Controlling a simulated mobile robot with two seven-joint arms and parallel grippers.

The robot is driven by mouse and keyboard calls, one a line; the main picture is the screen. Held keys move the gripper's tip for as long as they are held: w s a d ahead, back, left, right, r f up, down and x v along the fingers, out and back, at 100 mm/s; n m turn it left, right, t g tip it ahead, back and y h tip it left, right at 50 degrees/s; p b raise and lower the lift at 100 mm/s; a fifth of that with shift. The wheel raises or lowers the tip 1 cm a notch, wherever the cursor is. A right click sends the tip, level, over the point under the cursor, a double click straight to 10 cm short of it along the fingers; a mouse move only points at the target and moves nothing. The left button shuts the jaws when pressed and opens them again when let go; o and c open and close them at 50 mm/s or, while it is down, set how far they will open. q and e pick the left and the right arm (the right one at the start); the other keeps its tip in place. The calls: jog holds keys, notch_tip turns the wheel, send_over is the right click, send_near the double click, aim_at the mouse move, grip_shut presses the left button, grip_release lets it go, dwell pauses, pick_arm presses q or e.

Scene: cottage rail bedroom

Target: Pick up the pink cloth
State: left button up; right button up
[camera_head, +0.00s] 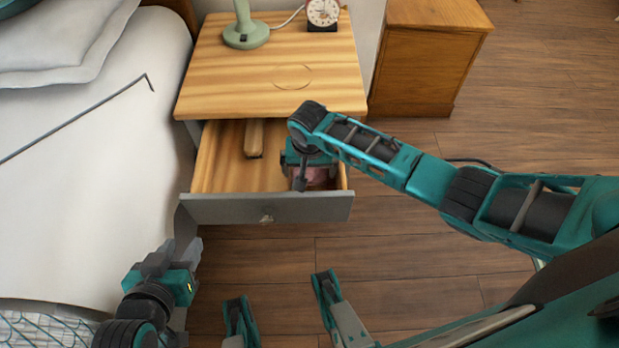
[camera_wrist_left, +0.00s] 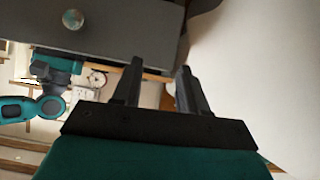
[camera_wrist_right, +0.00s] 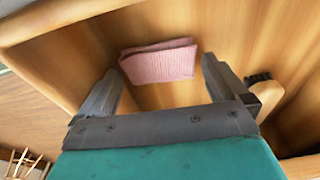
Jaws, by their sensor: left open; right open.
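The pink cloth (camera_wrist_right: 160,62) lies folded on the floor of the open drawer, seen in the right wrist view. In the head view only a bit of the cloth (camera_head: 318,177) shows, near the drawer's right end, mostly hidden by my right gripper. My right gripper (camera_wrist_right: 158,80) is open, reaching down into the drawer (camera_head: 225,165), with the cloth between and beyond its fingertips; I see no contact. My left gripper (camera_head: 192,246) is open and empty, low beside the bed and in front of the drawer; its fingers (camera_wrist_left: 160,68) also show in the left wrist view.
A wooden brush-like object (camera_head: 254,138) lies in the drawer left of my right gripper. The nightstand top (camera_head: 220,85) holds a green lamp (camera_head: 246,30) and a clock (camera_head: 323,13). The bed (camera_head: 90,190) is at left.

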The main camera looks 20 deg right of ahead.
aim_at(310, 172)
jog(key=shift+w+f, duration=0.1)
jog(key=shift+f, duration=0.6)
jog(key=c, duration=0.7)
pick_arm(q)
jog(key=shift+w+d+r, duration=0.15)
jog(key=shift+w+d, duration=0.1)
jog(key=shift+d, duration=0.05)
pick_arm(e)
jog(key=shift+c, duration=0.2)
pick_arm(q)
jog(key=shift+a, duration=0.1)
notch_tip(310, 172, up, 6)
jog(key=a+p, duration=0.1)
jog(key=p, duration=0.7)
jog(key=shift+s+r, duration=0.25)
pick_arm(e)
notch_tip(310, 172, up, 20)
